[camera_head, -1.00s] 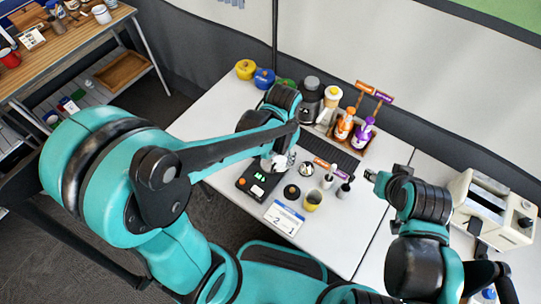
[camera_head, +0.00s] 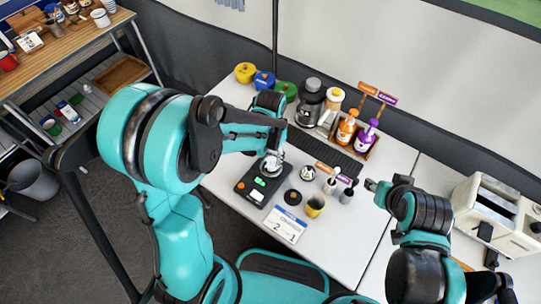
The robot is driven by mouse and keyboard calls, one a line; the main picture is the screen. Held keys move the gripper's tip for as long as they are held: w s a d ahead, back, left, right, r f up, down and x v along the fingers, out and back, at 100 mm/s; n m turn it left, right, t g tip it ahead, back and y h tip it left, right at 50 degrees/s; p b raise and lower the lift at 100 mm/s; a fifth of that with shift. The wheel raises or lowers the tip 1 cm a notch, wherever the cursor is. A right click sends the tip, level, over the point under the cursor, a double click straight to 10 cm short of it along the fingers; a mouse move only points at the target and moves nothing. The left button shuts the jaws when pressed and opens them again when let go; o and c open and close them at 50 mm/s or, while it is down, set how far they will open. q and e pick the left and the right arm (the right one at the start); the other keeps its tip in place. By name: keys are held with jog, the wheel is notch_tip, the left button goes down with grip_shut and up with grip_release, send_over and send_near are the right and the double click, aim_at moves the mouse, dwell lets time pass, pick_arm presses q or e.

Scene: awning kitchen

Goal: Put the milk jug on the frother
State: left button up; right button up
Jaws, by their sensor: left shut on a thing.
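My left gripper (camera_head: 277,153) reaches down over the white table and is shut on a small silvery jug (camera_head: 270,169), which looks like the milk jug. The gripper partly hides the jug. The jug is at the back end of a flat black device (camera_head: 262,188) with a lit green display. I cannot tell whether it touches the device.
Orange (camera_head: 346,131) and purple (camera_head: 368,137) bottles and a dark grinder (camera_head: 310,102) stand behind. A cream toaster-like machine (camera_head: 495,215) is at right.

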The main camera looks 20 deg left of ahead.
pick_arm(q)
jog(key=shift+f, duration=0.2)
jog(key=o, duration=1.4)
jog(key=shift+c, duration=0.2)
jog(key=shift+r, duration=0.1)
jog(key=shift+r, duration=0.2)
notch_tip(320, 180, up, 11)
jog(key=p, duration=0.4)
jog(key=s+a+r+n+t, duration=0.4)
jog(key=s+r+t, duration=0.3)
jog(key=s, duration=0.3)
jog(key=shift+a+r, duration=0.25)
jog(key=shift+r, duration=0.2)
